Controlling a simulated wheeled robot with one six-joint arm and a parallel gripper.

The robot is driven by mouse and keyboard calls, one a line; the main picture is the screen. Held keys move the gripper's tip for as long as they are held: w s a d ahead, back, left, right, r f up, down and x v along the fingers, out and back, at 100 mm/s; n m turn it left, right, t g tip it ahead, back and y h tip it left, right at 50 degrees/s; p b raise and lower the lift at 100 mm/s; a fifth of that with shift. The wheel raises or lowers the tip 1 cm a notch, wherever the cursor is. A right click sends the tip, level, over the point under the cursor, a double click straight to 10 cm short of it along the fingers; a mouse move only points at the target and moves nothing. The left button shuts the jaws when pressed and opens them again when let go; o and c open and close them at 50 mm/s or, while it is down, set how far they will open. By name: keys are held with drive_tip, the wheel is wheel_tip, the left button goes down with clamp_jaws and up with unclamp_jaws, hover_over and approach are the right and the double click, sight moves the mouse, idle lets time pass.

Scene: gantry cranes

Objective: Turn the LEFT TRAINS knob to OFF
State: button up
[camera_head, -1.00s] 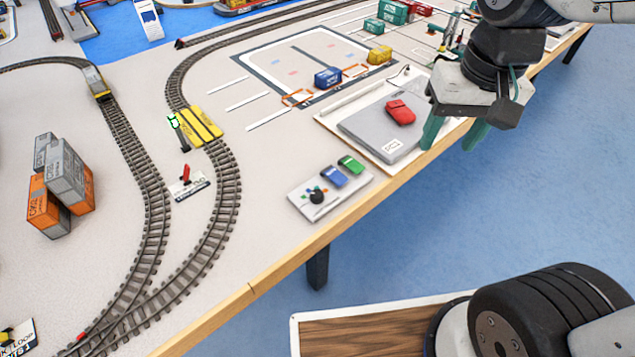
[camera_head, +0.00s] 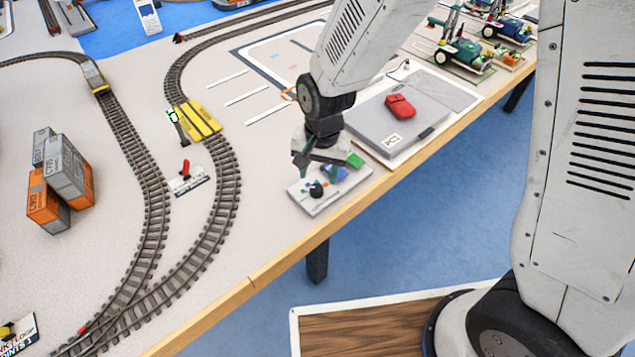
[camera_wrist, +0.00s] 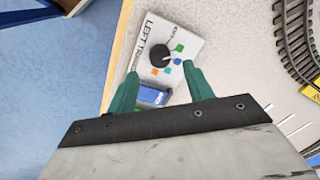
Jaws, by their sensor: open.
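The black round LEFT TRAINS knob (camera_head: 317,188) sits on a pale control panel (camera_head: 303,203) near the table's front edge. In the wrist view the knob (camera_wrist: 151,55) lies just beyond my fingertips, uncovered, with coloured marks around it and the partly readable "LEFT TRAIN" lettering beside it. I cannot tell its setting for sure. My gripper (camera_wrist: 161,76) is open, its two green fingers spread, with nothing held between them. A blue block (camera_wrist: 151,96) shows on the panel between the fingers. In the head view my gripper (camera_head: 318,171) is over the panel and partly hides the blocks.
A green block (camera_head: 354,160) is at the panel's far end. A grey case (camera_head: 375,125) with a red object (camera_head: 399,106) on it lies to the right. A red lever (camera_head: 185,169) and curved track (camera_head: 224,190) are to the left. The wooden table edge (camera_head: 262,276) is close in front.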

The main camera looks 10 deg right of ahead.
sight(317, 188)
drive_tip(key=shift+a+f, duration=0.1)
drive_tip(key=shift+f, duration=2.25)
drive_tip(key=c, duration=1)
drive_tip(key=shift+o, duration=0.2)
drive_tip(key=n, duration=0.3)
drive_tip(key=shift+n, duration=2.3)
